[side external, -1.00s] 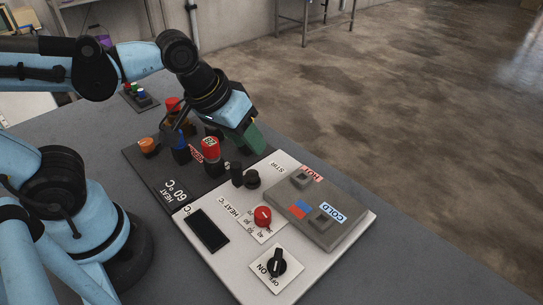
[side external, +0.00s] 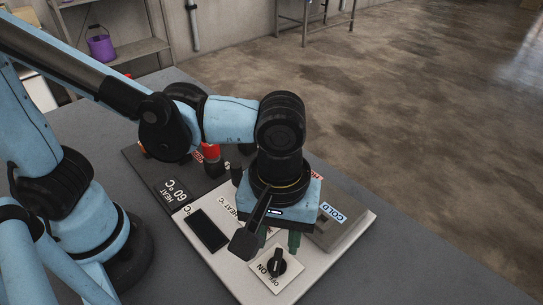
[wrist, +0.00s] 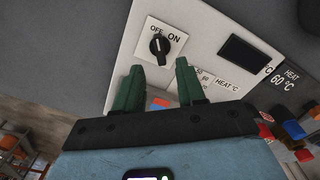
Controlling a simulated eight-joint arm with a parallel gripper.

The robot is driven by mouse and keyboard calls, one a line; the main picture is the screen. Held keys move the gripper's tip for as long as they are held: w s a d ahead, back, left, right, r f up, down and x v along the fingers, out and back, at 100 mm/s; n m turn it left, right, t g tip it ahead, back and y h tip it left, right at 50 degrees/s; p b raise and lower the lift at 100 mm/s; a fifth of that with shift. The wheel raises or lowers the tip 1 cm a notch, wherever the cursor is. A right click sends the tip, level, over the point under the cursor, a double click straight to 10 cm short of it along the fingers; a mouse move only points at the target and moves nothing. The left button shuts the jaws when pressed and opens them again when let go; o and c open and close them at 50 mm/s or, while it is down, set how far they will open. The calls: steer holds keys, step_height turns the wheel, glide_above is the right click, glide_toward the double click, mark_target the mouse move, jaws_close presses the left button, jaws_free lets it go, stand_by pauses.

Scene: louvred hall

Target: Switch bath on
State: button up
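A black rotary knob (side external: 277,262) sits on a pale plate marked OFF and ON, at the front corner of the white panel (side external: 232,272). The knob (wrist: 160,46) also shows near the top of the wrist view, beyond my fingertips. I cannot tell which label it points at. My gripper (side external: 279,243) is above the panel, just behind the knob in the side view. In the wrist view, its two green fingers (wrist: 157,70) are apart with nothing between them. The gripper hides the red heat dial in the side view.
A black display (side external: 207,230) lies left of the gripper. A grey block labelled COLD (side external: 350,226) lies to its right. A dark panel marked HEAT 60 °C (side external: 160,187) with a red-topped item (side external: 211,153) adjoins behind. The grey table is clear right of the panel.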

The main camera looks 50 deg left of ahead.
mark_target(278, 259)
steer(key=shift+f, duration=3.45)
jaws_close()
